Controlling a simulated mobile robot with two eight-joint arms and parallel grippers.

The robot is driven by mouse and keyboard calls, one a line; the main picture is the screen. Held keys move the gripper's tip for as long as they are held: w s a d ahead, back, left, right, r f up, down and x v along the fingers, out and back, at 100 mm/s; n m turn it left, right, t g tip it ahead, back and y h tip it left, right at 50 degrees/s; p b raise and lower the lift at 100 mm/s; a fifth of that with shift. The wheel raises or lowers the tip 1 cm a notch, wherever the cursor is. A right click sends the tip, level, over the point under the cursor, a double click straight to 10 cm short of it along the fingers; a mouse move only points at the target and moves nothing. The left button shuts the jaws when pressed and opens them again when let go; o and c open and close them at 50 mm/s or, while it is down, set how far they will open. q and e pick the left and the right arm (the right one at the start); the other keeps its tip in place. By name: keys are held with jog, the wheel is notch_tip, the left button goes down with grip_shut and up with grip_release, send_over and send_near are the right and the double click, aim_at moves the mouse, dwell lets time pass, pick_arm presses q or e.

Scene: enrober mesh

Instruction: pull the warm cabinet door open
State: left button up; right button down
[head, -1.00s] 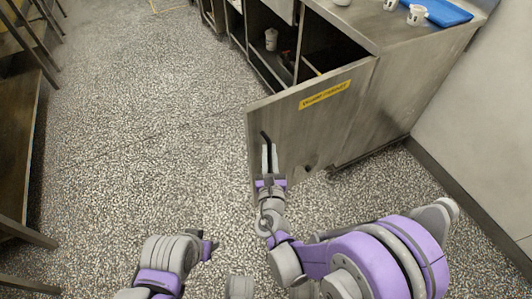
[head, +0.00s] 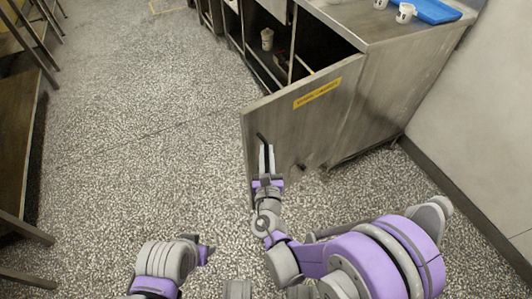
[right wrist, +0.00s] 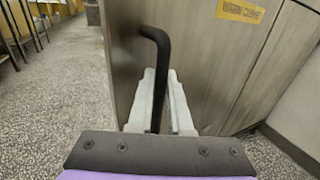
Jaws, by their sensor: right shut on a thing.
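The warm cabinet door (head: 325,112) is a grey metal panel with a yellow label, swung open from the counter. The dark inside of the cabinet shows behind it. In the right wrist view the door (right wrist: 210,70) carries a black bar handle (right wrist: 160,45) near its free edge. My right gripper (head: 266,160) is shut on the handle, with one pale finger on each side of it; it also shows in the right wrist view (right wrist: 159,105). The lower handle is partly hidden between the fingers. My left gripper (head: 207,250) is low in the head view, away from the door, its fingers not clear.
A cup (head: 267,39) stands inside the cabinet. White cups (head: 405,13) and a blue tray (head: 436,10) are on the counter top (head: 350,25). A wall (head: 480,130) is at the right, a table (head: 22,130) at the left. The speckled floor between is clear.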

jog(key=c, duration=0.8)
grip_release()
jog(key=shift+w+d, duration=0.1)
jog(key=shift+d, duration=0.2)
jog(key=shift+c, duration=0.2)
jog(key=shift+a, duration=0.1)
jog(key=s+d, duration=0.1)
jog(key=s, duration=1)
jog(key=shift+w, duration=0.1)
